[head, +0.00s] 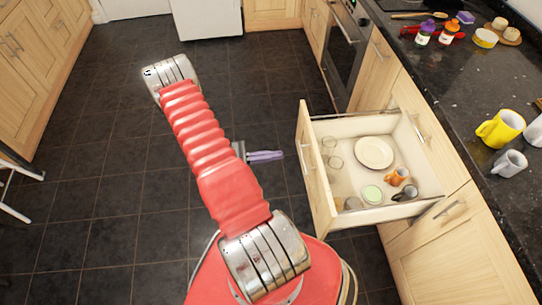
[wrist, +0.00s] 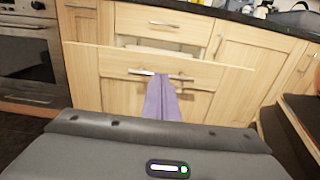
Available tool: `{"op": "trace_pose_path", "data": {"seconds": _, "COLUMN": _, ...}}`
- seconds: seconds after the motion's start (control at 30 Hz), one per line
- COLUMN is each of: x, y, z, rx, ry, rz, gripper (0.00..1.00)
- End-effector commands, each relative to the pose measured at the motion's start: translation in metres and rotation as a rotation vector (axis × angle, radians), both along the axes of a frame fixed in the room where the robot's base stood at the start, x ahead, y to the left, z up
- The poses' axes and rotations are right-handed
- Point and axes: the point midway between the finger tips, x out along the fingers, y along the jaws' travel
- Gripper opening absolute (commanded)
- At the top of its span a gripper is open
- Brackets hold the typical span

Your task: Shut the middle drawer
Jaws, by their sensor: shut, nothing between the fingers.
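The middle drawer (head: 318,170) is pulled well out from the wooden cabinet in the head view. Inside it are a white plate (head: 374,152), glasses, an orange mug (head: 397,176) and a green-topped cup (head: 372,194). In the wrist view its pale wood front (wrist: 110,62) and metal handle (wrist: 141,72) face me. My gripper (head: 282,155) is shut and empty, with purple fingers, to the left of the drawer front with a small gap in the head view. In the wrist view the fingers (wrist: 165,77) overlap the handle; I cannot tell contact.
A closed upper drawer (wrist: 165,22) sits above the open one. The dark granite worktop (head: 455,95) holds a yellow mug (head: 501,128), a grey mug (head: 509,163) and bottles. An oven (head: 346,50) stands beyond. The dark tiled floor (head: 100,200) on the left is mostly clear.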

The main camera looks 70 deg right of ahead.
Motion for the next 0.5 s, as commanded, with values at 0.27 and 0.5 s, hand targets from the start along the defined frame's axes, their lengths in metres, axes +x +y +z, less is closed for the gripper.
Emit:
{"op": "trace_pose_path", "data": {"seconds": 0.27, "x": -0.035, "y": -0.02, "z": 0.0, "rx": 0.001, "ry": 0.0, "rz": -0.004, "gripper": 0.0}}
{"op": "trace_pose_path", "data": {"seconds": 0.5, "x": -0.062, "y": -0.036, "z": 0.0, "rx": 0.001, "ry": -0.001, "rz": -0.003, "gripper": 0.0}}
